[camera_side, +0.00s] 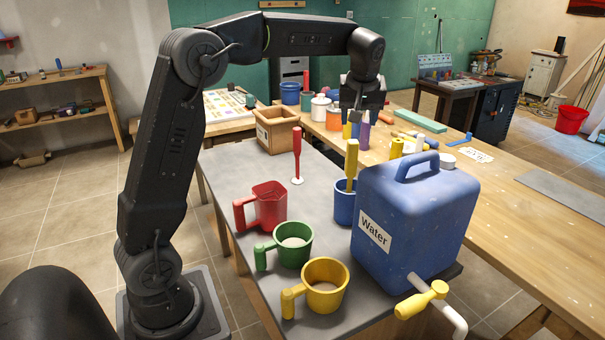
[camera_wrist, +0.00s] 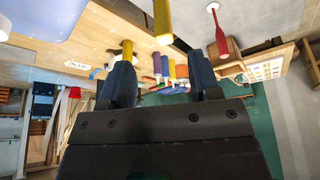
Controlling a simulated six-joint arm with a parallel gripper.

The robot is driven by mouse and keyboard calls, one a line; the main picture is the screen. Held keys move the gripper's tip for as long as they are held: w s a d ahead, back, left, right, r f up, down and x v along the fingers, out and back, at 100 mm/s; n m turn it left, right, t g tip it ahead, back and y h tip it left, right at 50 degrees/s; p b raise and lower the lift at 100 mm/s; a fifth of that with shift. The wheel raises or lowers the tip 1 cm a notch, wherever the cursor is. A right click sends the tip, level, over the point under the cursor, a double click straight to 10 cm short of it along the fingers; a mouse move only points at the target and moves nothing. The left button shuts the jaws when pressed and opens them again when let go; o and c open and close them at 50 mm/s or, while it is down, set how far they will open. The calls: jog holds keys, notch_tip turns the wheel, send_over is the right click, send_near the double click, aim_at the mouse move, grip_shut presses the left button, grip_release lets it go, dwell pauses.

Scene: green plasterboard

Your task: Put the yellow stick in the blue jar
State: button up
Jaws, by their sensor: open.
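The yellow stick (camera_side: 351,164) stands upright in the side view, with its lower end at the mouth of the blue jar (camera_side: 343,206). It appears to be inside the jar, whose right side is hidden by the water container. My gripper (camera_side: 360,108) is open and empty, above and beyond the stick in the side view, apart from it. In the wrist view, the two fingers of my gripper (camera_wrist: 160,84) are spread with nothing between them. The yellow stick (camera_wrist: 163,20) shows past the fingers at the top edge, partly cut off.
A big blue water container (camera_side: 415,220) stands right beside the jar. Red (camera_side: 269,207), green (camera_side: 292,243) and yellow (camera_side: 324,286) mugs stand in front. A red stick (camera_side: 297,158) stands on a white base. Several coloured sticks and tubs stand behind. The grey tabletop's left part is clear.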

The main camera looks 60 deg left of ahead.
jog(key=s+d+r+m+t, duration=0.1)
jog(key=s+d+r+m, duration=0.15)
jog(key=s+d, duration=0.4)
jog(key=s+d+f+m+h, duration=0.1)
jog(key=s+d+f+m, duration=0.1)
jog(key=s, duration=0.5)
jog(key=s+d+f+m+t+h, duration=0.1)
jog(key=s+d+f+m, duration=0.2)
jog(key=s, duration=0.4)
jog(key=s+d+f+m+t+h, duration=0.1)
jog(key=s+d+m, duration=0.3)
jog(key=s, duration=0.4)
jog(key=shift+d+f+h, duration=0.3)
jog(key=shift+d+f, duration=0.2)
jog(key=shift+f, duration=0.2)
